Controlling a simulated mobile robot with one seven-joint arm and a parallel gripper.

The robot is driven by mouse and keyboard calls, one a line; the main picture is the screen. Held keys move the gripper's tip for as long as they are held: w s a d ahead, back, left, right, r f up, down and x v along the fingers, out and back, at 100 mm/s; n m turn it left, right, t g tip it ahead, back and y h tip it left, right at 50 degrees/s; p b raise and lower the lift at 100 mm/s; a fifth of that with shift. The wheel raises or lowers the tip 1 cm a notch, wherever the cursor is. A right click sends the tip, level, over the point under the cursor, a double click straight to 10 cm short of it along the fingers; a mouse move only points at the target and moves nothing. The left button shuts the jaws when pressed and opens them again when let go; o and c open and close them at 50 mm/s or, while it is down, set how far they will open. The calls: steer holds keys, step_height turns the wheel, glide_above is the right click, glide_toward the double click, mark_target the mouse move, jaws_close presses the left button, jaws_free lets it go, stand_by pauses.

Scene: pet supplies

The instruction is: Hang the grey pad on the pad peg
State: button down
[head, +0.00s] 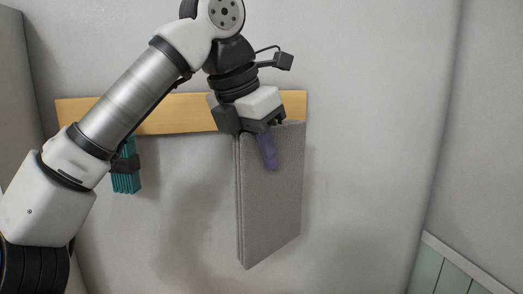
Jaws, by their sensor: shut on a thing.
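The grey pad (272,200) is a folded, thin slab hanging upright in front of the wall, just below the right part of a wooden board (172,122). My gripper (267,135) is shut on the pad's top edge, with a purple finger lying over its near face. The pad peg cannot be made out; my gripper and the pad cover that end of the board. I cannot tell whether the pad touches a peg.
A teal bundle with a dark band (125,168) hangs from the board's left part, partly behind my arm. Plain wall is clear between it and the pad. Pale green panelling (452,272) stands at the lower right.

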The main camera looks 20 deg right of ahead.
steer(key=w+f+p, duration=0.1)
steer(key=w+p, duration=0.1)
steer(key=w, duration=0.6)
steer(key=shift+w, duration=0.35)
stand_by(0.4)
steer(key=shift+a+f, duration=0.1)
steer(key=shift+w+f, duration=0.2)
steer(key=shift+w, duration=0.05)
stand_by(0.5)
